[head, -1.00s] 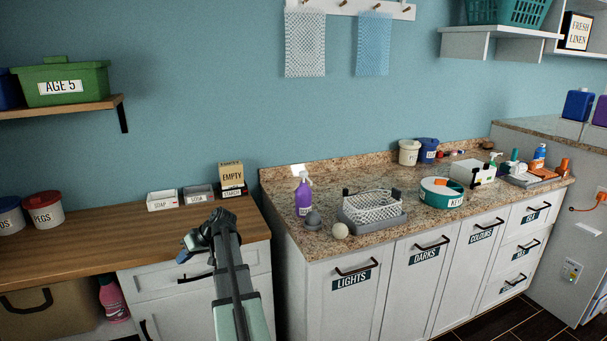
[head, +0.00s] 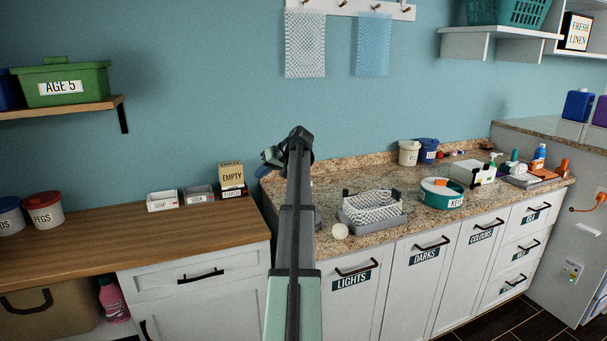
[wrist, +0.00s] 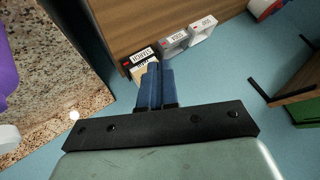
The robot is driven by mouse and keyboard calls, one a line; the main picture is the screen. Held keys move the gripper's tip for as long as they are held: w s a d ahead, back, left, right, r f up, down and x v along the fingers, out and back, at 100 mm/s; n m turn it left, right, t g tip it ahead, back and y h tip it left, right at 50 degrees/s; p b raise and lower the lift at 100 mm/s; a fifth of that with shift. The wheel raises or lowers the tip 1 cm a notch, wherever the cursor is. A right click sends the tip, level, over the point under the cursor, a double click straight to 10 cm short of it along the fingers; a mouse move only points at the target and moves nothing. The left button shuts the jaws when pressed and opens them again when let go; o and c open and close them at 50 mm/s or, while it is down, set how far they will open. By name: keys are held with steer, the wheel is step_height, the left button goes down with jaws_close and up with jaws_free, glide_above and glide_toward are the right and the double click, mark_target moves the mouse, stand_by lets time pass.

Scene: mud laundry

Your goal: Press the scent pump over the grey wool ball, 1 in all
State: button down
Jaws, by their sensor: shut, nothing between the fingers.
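My gripper (head: 264,170) is shut and empty, raised in front of the wall at the left end of the granite counter; its blue fingers meet in the wrist view (wrist: 154,88). The purple pump bottle is hidden behind my arm in the head view. A purple part of it (wrist: 6,75) shows at the left edge of the wrist view, to the side of my fingers. Only a sliver of the grey wool ball (head: 318,219) shows at the right side of my arm, on the counter.
A teal round tin (head: 441,193) stands further right.

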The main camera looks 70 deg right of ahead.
steer(key=s+d+r+m+h, duration=0.1)
steer(key=s+d+r+m, duration=0.1)
steer(key=s+d+r, duration=0.8)
steer(key=shift+s+d+r+m+h, duration=0.2)
steer(key=shift+s+d+m+h, duration=0.15)
steer(key=shift+s+d, duration=0.55)
steer(key=shift+f, duration=0.2)
steer(key=shift+f, duration=4.2)
steer(key=shift+f, duration=0.15)
steer(key=shift+f, duration=0.3)
